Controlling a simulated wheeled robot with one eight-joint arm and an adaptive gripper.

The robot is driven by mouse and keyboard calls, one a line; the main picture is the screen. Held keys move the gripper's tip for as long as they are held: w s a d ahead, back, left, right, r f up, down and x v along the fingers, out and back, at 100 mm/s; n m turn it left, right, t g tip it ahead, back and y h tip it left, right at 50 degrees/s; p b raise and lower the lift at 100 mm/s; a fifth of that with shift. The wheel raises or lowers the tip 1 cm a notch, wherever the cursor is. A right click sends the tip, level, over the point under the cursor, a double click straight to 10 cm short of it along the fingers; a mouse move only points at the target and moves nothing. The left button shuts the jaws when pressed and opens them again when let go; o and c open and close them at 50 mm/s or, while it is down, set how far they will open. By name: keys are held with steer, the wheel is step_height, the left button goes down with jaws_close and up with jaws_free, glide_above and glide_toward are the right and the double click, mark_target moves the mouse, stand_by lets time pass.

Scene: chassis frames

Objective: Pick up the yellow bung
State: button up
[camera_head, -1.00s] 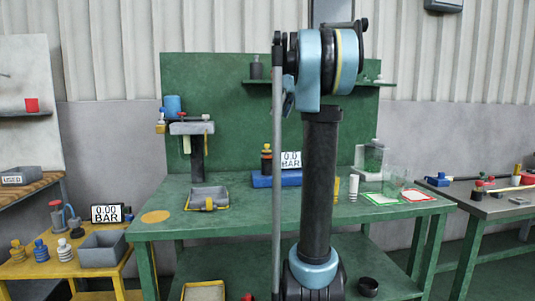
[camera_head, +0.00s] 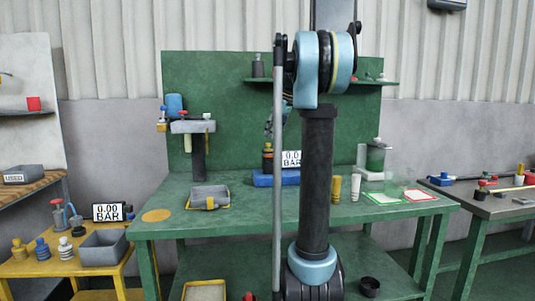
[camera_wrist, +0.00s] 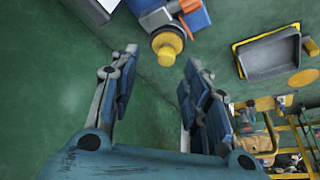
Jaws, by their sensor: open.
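A yellow bung (camera_wrist: 168,44) with a round flange and a raised knob shows near the top middle of the wrist view. It is beside the blue block (camera_wrist: 196,19), and I see it mostly from above. My gripper (camera_wrist: 161,60) is open and empty, its two fingers spread below the bung in the picture, with the bung apart from both. In the head view my gripper (camera_head: 272,120) is partly hidden behind my arm, above the green bench. A yellow upright piece (camera_head: 337,188) stands right of my arm there; I cannot tell whether it is the same bung.
A yellow side table (camera_head: 50,270) holds more bungs. The bench front is clear.

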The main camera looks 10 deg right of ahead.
mark_target(268, 149)
steer(key=shift+s+a+x, duration=0.1)
steer(key=shift+s+x, duration=0.1)
steer(key=shift+x, duration=1.2)
steer(key=shift+s+a+x, duration=0.15)
steer(key=shift+x, duration=1.25)
steer(key=shift+c, duration=0.4)
jaws_close()
